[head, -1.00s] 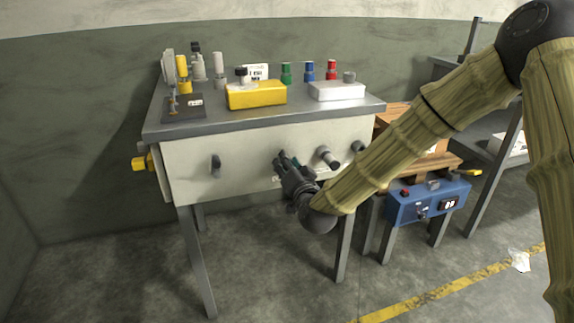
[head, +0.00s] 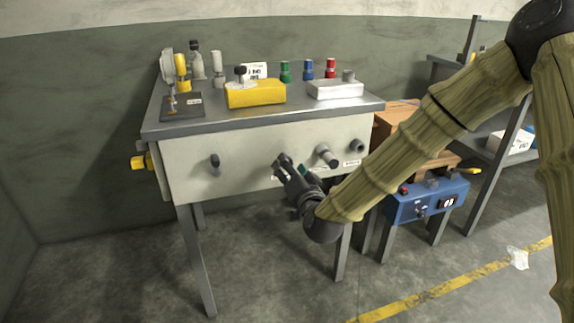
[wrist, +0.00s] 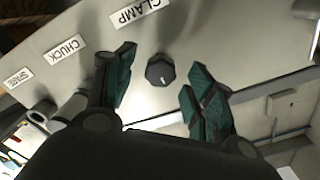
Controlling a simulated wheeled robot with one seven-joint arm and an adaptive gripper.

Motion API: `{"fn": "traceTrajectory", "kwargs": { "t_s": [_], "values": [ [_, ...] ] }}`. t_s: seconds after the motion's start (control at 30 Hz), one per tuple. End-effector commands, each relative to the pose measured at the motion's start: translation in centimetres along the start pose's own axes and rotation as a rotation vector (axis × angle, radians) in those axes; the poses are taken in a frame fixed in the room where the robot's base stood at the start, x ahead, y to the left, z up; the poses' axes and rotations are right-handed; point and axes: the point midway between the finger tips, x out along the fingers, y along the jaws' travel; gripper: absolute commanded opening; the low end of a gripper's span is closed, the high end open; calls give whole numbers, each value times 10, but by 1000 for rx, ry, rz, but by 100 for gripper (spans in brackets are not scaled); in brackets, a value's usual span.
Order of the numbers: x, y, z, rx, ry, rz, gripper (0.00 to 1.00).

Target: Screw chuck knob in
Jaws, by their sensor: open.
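My gripper (head: 292,169) is open in front of the cabinet's front panel (head: 245,150). In the wrist view its teal-padded fingers (wrist: 160,80) stand apart, with a dark knob (wrist: 160,70) showing between them and beyond their tips. That knob lies by the CLAMP label (wrist: 140,10); nothing is held. The CHUCK label (wrist: 62,52) is to its left. A grey protruding cylinder (wrist: 72,107), partly hidden by the left finger, appears to be the chuck knob. In the head view the protruding knob (head: 327,156) is just right of my gripper.
A SPARE label (wrist: 17,77) and another round fitting (wrist: 39,113) are further left in the wrist view. A dark handle (head: 215,161) is on the panel's left. Yellow (head: 255,94) and white (head: 335,90) blocks stand on top. A blue box (head: 428,203) is at right.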

Motion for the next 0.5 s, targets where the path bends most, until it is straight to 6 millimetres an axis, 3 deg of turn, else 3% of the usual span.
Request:
{"fn": "traceTrajectory", "kwargs": {
  "t_s": [0.3,0.5],
  "values": [
    [-58,0,0,1,-1,0,54],
    [-80,0,0,0,-1,-1,54]
  ]
}}
